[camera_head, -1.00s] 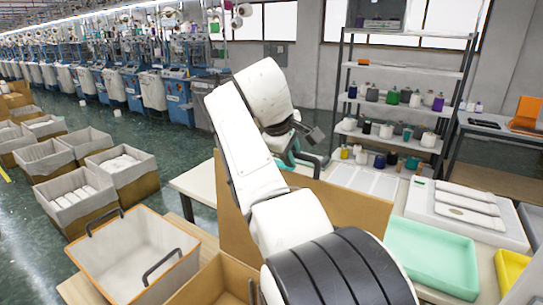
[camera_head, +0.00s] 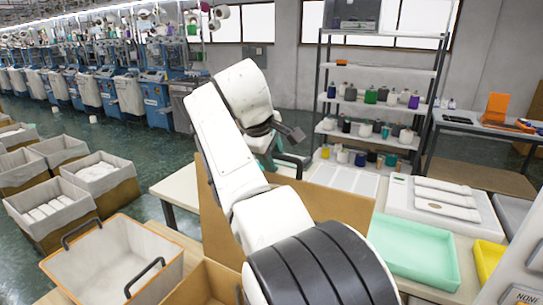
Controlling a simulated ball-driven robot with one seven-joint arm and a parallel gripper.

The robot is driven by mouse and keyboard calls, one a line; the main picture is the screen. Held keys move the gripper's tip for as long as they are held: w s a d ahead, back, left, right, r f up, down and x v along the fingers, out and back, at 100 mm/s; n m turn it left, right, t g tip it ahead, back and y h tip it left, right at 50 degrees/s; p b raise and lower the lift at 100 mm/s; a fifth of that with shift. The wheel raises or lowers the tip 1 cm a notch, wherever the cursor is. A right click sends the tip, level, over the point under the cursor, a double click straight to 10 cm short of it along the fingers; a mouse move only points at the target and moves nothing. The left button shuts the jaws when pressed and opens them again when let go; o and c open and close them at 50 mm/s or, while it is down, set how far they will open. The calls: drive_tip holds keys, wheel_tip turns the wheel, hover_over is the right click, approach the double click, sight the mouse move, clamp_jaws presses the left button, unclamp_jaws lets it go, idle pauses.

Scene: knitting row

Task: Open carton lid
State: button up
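A brown cardboard carton (camera_head: 196,284) stands at the bottom of the head view, partly cut off by the lower edge and partly hidden by my arm. A tall upright brown cardboard panel (camera_head: 340,203) rises behind it, crossed by my white arm; it looks like the carton's raised lid, but I cannot tell for sure. My gripper (camera_head: 290,133) is a small dark shape at the end of the folded arm, above and beyond the panel. It appears apart from the cardboard. Its fingers are too small and too hidden to tell open from shut.
A grey-lined bin with black handles (camera_head: 112,262) stands left of the carton. On the table at right are a mint tray (camera_head: 415,252), a yellow tray (camera_head: 487,262) and a white board with flat pieces (camera_head: 398,200). A shelf of yarn cones (camera_head: 375,60) stands behind.

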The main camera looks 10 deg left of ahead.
drive_tip(key=b+v, duration=0.3)
drive_tip(key=v, duration=0.7)
drive_tip(key=shift+s+r, duration=0.25)
drive_tip(key=shift+r, duration=0.05)
drive_tip(key=shift+a, duration=0.1)
